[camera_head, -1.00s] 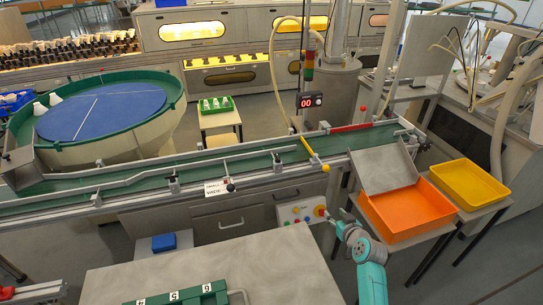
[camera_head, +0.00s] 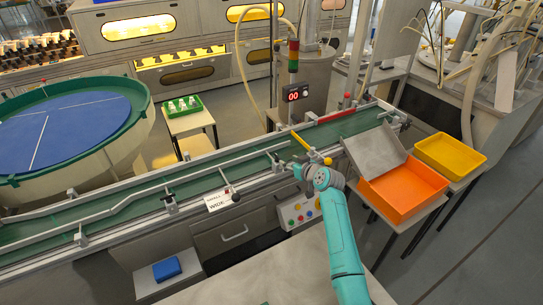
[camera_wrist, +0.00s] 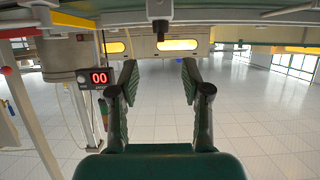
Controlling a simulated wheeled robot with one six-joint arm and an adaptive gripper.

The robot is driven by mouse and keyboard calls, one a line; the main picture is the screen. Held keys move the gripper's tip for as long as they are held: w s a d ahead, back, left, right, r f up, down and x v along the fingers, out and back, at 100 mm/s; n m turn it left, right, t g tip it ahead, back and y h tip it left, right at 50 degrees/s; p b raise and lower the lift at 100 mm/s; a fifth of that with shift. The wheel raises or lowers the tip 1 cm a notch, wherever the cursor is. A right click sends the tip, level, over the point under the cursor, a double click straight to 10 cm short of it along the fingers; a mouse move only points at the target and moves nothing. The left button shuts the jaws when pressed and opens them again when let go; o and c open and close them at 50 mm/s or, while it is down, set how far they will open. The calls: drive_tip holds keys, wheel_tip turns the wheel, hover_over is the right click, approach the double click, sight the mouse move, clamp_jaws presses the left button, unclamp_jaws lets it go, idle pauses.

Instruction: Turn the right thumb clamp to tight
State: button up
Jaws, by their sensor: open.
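My gripper (camera_head: 300,171) is at the front edge of the green conveyor (camera_head: 225,180), just left of the yellow bar's near end. In the wrist view its two dark green fingers (camera_wrist: 158,80) are apart, with nothing between them. A small dark knob (camera_wrist: 160,28) shows at the top middle of the wrist view, beyond and above the fingertips, apart from them. A clamp (camera_head: 275,162) on the conveyor's guide rail stands just left of my gripper. I cannot tell whether it is the same part as the knob, nor how tight it is.
A black knob (camera_head: 236,196) sits by the SMALL/WIDE label. The yellow bar (camera_head: 311,147) crosses the belt. A button panel (camera_head: 298,211) is below my gripper. An orange tray (camera_head: 405,190) and a yellow tray (camera_head: 450,158) stand to the right. A red display (camera_wrist: 98,78) reads 00.

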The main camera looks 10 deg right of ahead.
sight(279, 157)
drive_tip(key=shift+x, duration=5)
clamp_jaws()
